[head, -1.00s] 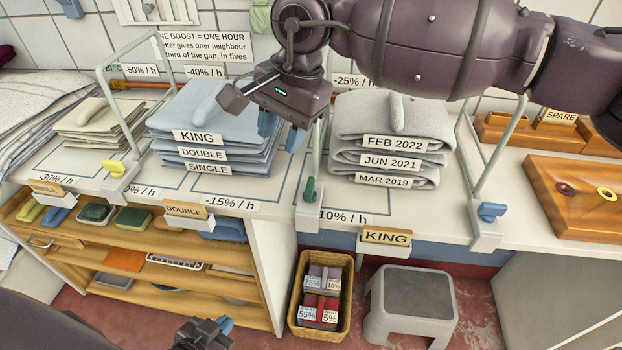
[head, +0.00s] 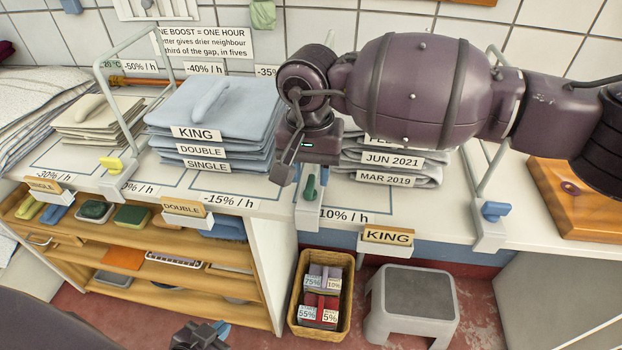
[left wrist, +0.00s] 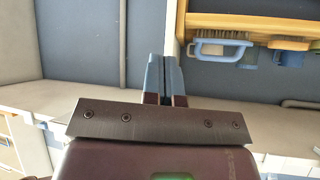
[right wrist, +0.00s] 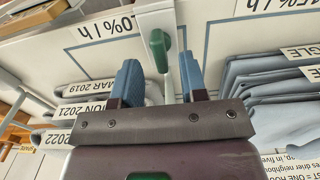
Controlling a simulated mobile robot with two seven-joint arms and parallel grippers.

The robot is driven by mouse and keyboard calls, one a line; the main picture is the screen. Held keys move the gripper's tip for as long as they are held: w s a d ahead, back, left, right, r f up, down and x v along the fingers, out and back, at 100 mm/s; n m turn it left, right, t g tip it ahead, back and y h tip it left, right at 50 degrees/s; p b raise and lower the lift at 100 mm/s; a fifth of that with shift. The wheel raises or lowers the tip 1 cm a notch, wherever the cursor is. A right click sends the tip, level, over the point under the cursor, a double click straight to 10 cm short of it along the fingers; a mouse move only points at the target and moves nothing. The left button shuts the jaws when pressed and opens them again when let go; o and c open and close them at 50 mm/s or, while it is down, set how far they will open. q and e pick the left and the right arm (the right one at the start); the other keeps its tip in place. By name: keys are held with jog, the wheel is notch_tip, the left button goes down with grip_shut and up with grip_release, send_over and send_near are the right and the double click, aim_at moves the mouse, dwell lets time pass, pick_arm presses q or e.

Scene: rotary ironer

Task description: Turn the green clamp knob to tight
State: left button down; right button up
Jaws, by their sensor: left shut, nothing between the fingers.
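The green clamp knob (head: 310,187) sits on the pale clamp block (head: 309,215) at the counter's front edge, between the blue and grey stacks. It also shows in the right wrist view (right wrist: 159,50), its handle lengthwise in the picture. My right gripper (right wrist: 160,78) is open and points toward the knob, with a blue finger on each side of its line. The knob appears just beyond the fingertips; I cannot tell whether they touch. In the head view the right gripper's hand hangs just above the knob. My left gripper (left wrist: 163,72) is shut and empty, low at the front.
A yellow knob (head: 111,164) and a blue knob (head: 494,211) sit on similar clamps. Blue folded linen (head: 215,110) is left of the green knob, grey linen (head: 395,170) right. A basket (head: 320,290) and grey step stool (head: 412,305) stand below on the floor.

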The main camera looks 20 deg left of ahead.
jog(key=shift+f, duration=1.25)
grip_shut()
